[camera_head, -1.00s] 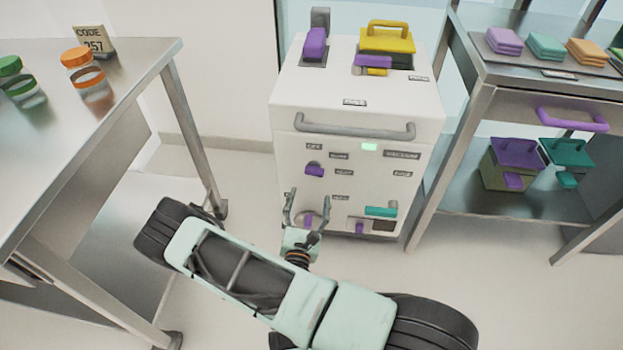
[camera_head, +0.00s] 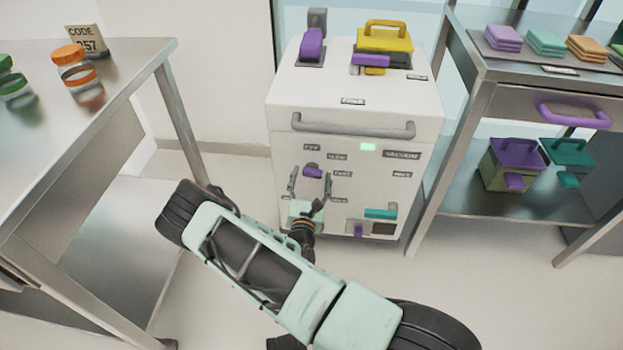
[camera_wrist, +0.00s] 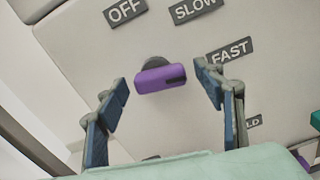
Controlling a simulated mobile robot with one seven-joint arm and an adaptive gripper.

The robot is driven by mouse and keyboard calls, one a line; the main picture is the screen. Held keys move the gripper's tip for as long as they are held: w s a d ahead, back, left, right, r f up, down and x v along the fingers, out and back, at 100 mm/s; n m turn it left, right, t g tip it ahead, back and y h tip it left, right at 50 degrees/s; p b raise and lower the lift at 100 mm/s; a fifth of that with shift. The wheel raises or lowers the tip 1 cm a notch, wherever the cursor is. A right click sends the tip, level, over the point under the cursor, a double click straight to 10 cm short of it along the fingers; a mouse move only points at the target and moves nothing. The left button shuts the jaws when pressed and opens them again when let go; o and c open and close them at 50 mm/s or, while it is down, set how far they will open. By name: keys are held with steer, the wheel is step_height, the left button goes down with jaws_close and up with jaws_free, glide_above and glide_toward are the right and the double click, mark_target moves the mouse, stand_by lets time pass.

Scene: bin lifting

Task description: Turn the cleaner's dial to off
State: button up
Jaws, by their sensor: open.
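The cleaner (camera_head: 350,106) is a white box-shaped machine standing between two steel tables. Its dial (camera_head: 312,172) has a purple handle on the front panel, and it also shows in the wrist view (camera_wrist: 160,78). Around the dial are labels; in the wrist view OFF (camera_wrist: 125,11) is at upper left, SLOW (camera_wrist: 193,9) at upper right and FAST (camera_wrist: 229,50) to the right. The dial's dark end mark faces right, toward FAST. My gripper (camera_wrist: 165,88) is open, with its fingers on either side of the dial and apart from it.
A grey handle bar (camera_head: 352,130) crosses the front above the dial. A teal lever (camera_head: 381,213) and a small purple knob (camera_head: 358,231) sit lower on the panel. A green light (camera_head: 368,147) glows. Steel tables flank the cleaner, at left (camera_head: 110,120) and right (camera_head: 470,140).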

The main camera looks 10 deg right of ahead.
steer(key=c, duration=1.2)
steer(key=shift+o, duration=0.2)
steer(key=shift+r+n+p, duration=0.1)
steer(key=shift+n+p, duration=0.2)
steer(key=n+p, duration=0.2)
steer(key=n, duration=0.1)
steer(key=shift+r+n, duration=0.1)
steer(key=shift+n, duration=0.3)
steer(key=n+p, duration=0.1)
steer(key=n, duration=0.4)
steer(key=shift+a+p, duration=0.1)
steer(key=shift+p, duration=0.3)
steer(key=n, duration=0.6)
steer(key=shift+a+p, duration=0.1)
steer(key=shift+p, duration=0.25)
steer(key=shift+n, duration=2.2)
